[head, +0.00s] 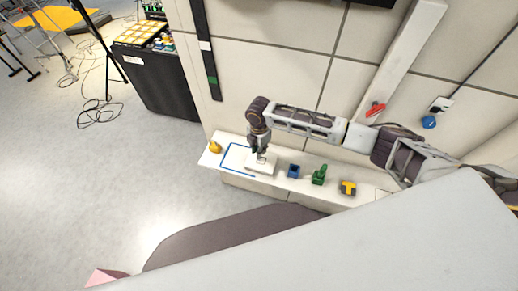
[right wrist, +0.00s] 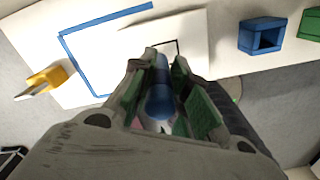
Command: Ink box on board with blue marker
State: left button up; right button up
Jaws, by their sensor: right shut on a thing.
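My right gripper (head: 257,152) is over the white ledge and points down. In the right wrist view, its green-padded fingers (right wrist: 170,108) are shut on a blue marker (right wrist: 158,98). The marker's tip is hidden. The white board (right wrist: 105,55) lies flat under and beside the gripper. Blue ink lines (right wrist: 105,20) on it form connected straight sides with corners; the gripper hides part of the board, so I cannot tell whether the outline closes. In the head view the blue outline (head: 224,160) is left of the gripper. My left gripper is not in view.
A yellow object (head: 215,147) sits at the ledge's left end. A blue open holder (head: 293,171), a green object (head: 319,175) and a yellow-and-black object (head: 348,188) stand right of the board. A tiled wall (head: 285,70) rises behind; open floor (head: 110,190) lies to the left.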

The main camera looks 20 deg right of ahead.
jog(key=shift+p, duration=0.4)
dwell(1.0)
jog(key=shift+s+d, duration=0.1)
dwell(0.4)
jog(key=shift+s+d+p, duration=0.5)
jog(key=shift+d+p, duration=0.25)
jog(key=shift+p, duration=0.15)
jog(key=shift+w+a, duration=0.15)
jog(key=shift+a, duration=0.05)
jog(key=shift+w+a, duration=0.45)
jog(key=shift+a, duration=0.2)
jog(key=shift+d, duration=0.15)
dwell(0.5)
jog(key=shift+s+d+p, duration=0.45)
jog(key=shift+d+p, duration=0.05)
jog(key=shift+p, duration=0.05)
